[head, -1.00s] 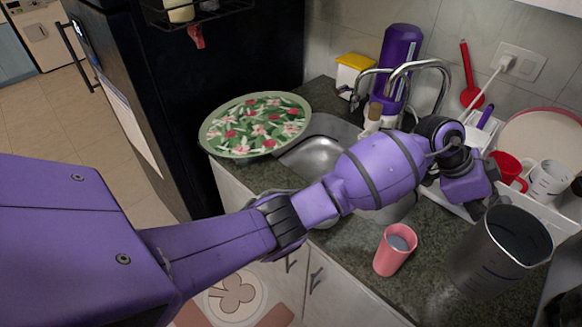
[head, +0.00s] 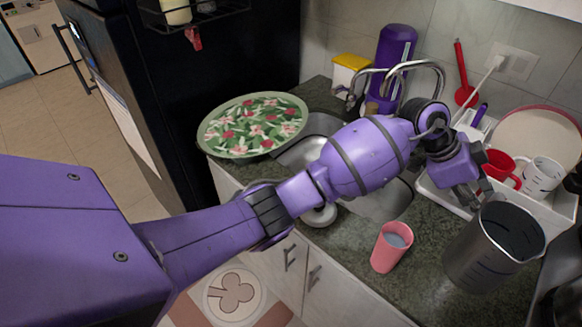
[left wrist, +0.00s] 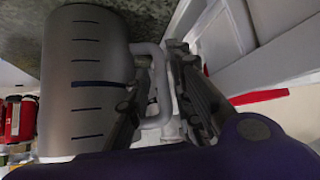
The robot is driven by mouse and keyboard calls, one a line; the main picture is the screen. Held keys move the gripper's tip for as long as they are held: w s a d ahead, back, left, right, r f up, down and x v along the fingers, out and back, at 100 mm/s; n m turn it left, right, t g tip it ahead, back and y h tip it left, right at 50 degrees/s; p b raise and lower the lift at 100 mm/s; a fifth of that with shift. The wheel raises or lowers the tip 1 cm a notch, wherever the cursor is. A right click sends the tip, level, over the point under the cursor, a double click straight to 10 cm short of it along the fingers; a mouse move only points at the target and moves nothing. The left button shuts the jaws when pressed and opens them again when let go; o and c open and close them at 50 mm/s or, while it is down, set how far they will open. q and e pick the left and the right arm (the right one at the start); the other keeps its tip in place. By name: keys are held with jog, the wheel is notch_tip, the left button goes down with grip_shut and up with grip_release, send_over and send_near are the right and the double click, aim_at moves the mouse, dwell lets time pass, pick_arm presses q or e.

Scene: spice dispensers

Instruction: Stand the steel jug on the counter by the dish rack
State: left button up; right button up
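The steel jug (head: 478,256) stands upright on the dark counter (head: 415,285), close in front of the dish rack (head: 549,212). The jug's wall with dark measuring marks fills the left of the left wrist view (left wrist: 86,85). Its grey handle (left wrist: 157,85) shows between the fingers there. My left gripper (head: 477,193) is just behind the jug's rim, at its rack side. The fingers look spread, one on each side of the handle (left wrist: 163,75); contact with it is hard to judge. My right gripper is not in view.
A pink cup (head: 388,255) stands left of the jug near the counter's front edge. The rack holds a red mug (head: 500,165), a white mug (head: 543,176) and a plate (head: 535,132). The sink (head: 385,203) and a floral tray (head: 252,126) lie to the left.

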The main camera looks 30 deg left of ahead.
pick_arm(q)
jog(key=v, duration=0.8)
jog(key=shift+r+p, duration=0.2)
jog(key=shift+p, duration=0.15)
jog(key=shift+f, duration=0.1)
dwell(0.3)
